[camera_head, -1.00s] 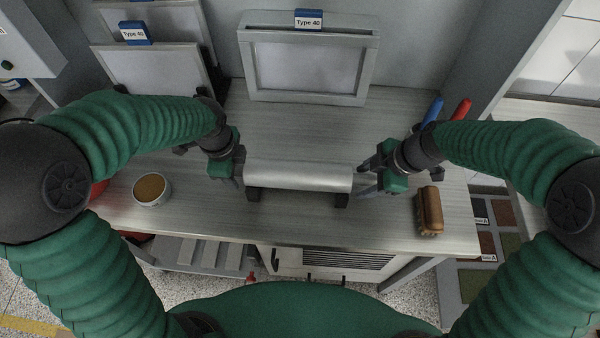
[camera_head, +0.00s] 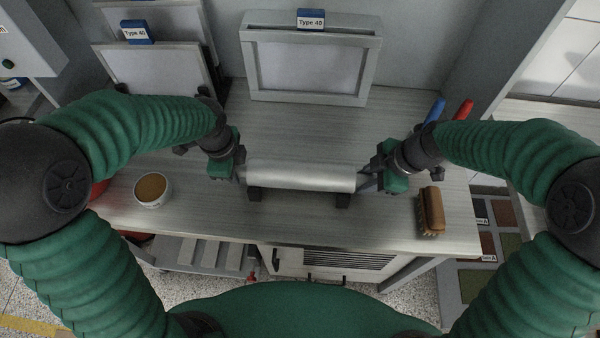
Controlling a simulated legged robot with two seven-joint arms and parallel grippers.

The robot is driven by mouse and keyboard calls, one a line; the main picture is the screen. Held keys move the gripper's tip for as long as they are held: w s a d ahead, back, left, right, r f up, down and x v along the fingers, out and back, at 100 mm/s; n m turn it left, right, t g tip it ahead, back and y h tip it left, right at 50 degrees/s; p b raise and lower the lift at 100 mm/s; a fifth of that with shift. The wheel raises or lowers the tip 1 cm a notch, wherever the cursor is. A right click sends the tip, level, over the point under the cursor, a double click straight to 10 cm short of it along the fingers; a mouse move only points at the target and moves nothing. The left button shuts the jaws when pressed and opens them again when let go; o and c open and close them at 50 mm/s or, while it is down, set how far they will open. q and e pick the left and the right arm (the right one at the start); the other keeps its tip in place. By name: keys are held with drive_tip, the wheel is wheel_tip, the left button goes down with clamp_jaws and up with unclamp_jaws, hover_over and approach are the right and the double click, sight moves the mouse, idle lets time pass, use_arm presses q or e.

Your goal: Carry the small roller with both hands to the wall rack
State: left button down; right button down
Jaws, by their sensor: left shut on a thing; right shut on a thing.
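The small roller (camera_head: 300,177) is a silver cylinder lying crosswise over two dark supports near the front of the workbench. My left gripper (camera_head: 241,174) is shut on its left end. My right gripper (camera_head: 367,181) is shut on its right end. The fingertips are small and partly hidden at both ends. I cannot tell whether the roller touches the supports or is slightly above them. The wall rack cannot be made out for sure in this view.
A framed panel labelled Type 40 (camera_head: 309,60) stands behind the roller. A white cup (camera_head: 152,190) is left and a brown brush (camera_head: 431,211) right. Blue (camera_head: 435,110) and red (camera_head: 462,110) handles stand behind my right gripper. The bench (camera_head: 300,222) is clear in front.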

use_arm(q)
drive_tip(key=shift+w+r, duration=0.15)
drive_tip(key=shift+r, duration=0.1)
use_arm(e)
drive_tip(key=shift+w+r, duration=0.15)
drive_tip(key=shift+r, duration=0.05)
idle(0.5)
